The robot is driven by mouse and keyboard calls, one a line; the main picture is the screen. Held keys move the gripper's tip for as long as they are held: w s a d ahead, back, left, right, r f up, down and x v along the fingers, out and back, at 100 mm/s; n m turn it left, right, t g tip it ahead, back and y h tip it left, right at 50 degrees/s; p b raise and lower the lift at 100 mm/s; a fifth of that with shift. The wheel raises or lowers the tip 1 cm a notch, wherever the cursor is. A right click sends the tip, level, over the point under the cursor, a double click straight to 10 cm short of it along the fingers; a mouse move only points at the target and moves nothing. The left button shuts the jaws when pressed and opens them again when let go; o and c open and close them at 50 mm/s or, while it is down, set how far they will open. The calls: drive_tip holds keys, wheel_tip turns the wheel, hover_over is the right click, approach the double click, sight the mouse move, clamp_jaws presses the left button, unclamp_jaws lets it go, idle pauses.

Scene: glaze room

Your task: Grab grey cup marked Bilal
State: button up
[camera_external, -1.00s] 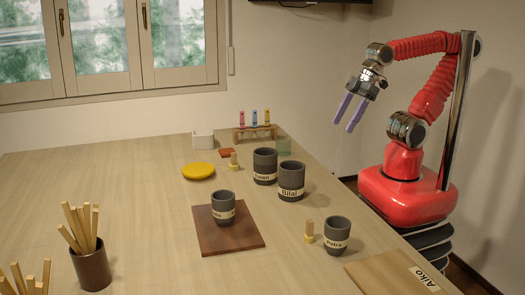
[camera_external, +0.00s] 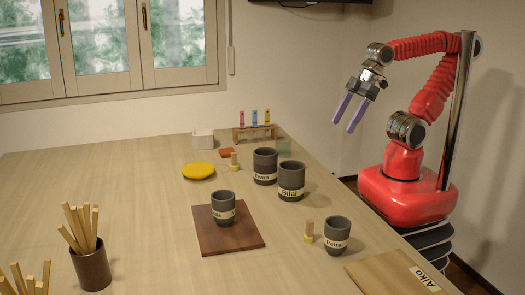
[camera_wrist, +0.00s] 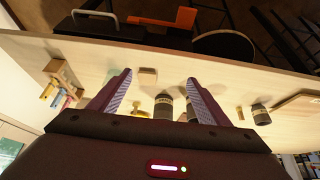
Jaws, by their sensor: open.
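The grey cup marked Bilal (camera_external: 291,177) stands upright on the table, close to a similar grey cup (camera_external: 264,163) whose label seems to read Ewan. A smaller grey cup (camera_external: 337,232), its label seemingly Petra, stands nearer the table's right edge. Another small grey cup (camera_external: 223,205) with an unreadable label stands on a brown board (camera_external: 236,239). My gripper (camera_external: 345,126) is open and empty, raised above and right of the Bilal cup, well apart from it. In the wrist view two dark cups appear around my right finger, one partly hidden; I cannot tell which is Bilal's.
A small wooden brush (camera_external: 309,231) stands between Bilal's and Petra's cups. A wooden board marked Aiko (camera_external: 385,273) lies at the front right. Brushes or sticks fill a dark holder (camera_external: 91,269).

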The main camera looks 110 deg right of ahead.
drive_tip(key=shift+o, duration=1.2)
drive_tip(key=shift+r, duration=0.1)
wheel_tip(320, 180, up, 5)
drive_tip(key=w+d+r+t+h, duration=0.1)
drive_tip(key=w+r+t, duration=0.15)
drive_tip(key=w, duration=0.65)
drive_tip(key=w+d+r+t+h, duration=0.1)
drive_tip(key=w+t, duration=0.3)
drive_tip(key=w, duration=0.5)
drive_tip(key=n+y, duration=0.6)
drive_tip(key=y, duration=0.3)
hover_over(300, 165)
wheel_tip(300, 165, down, 4)
drive_tip(key=shift+g, duration=0.35)
drive_tip(key=f, duration=1.2)
drive_tip(key=shift+d+f, duration=0.2)
